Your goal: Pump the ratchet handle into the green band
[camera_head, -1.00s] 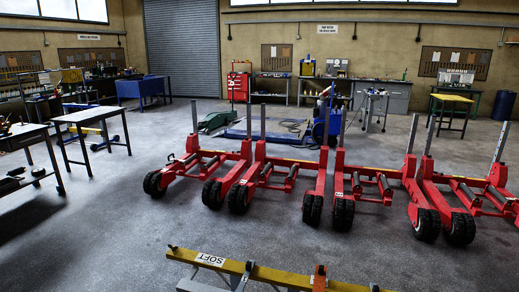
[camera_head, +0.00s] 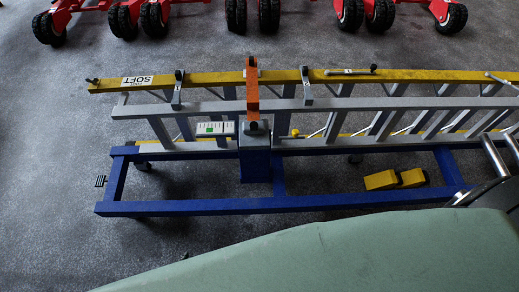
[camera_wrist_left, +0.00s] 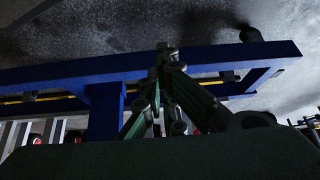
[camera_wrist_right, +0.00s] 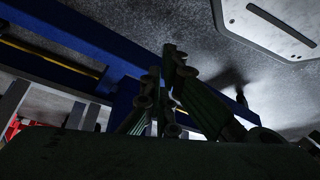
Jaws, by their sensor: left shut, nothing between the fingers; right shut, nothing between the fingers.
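An orange handle (camera_head: 252,92) stands roughly upright at the middle of a blue frame (camera_head: 310,204) in the head view. Its lower end meets a dark pivot on a blue post (camera_head: 255,165). A pale scale plate (camera_head: 208,128) with a small green patch sits just left of the pivot; no pointer can be made out. My left gripper (camera_wrist_left: 166,55) is shut and empty in the left wrist view, near blue frame bars. My right gripper (camera_wrist_right: 172,58) is shut and empty in the right wrist view, also near blue bars. Neither gripper shows in the head view.
A yellow beam marked SOFT (camera_head: 200,79) and grey ladder-like rails (camera_head: 340,145) run across the blue frame. Yellow blocks (camera_head: 381,180) lie inside the frame at the right. Red wheeled jacks (camera_head: 103,6) stand behind. Floor at the left is clear.

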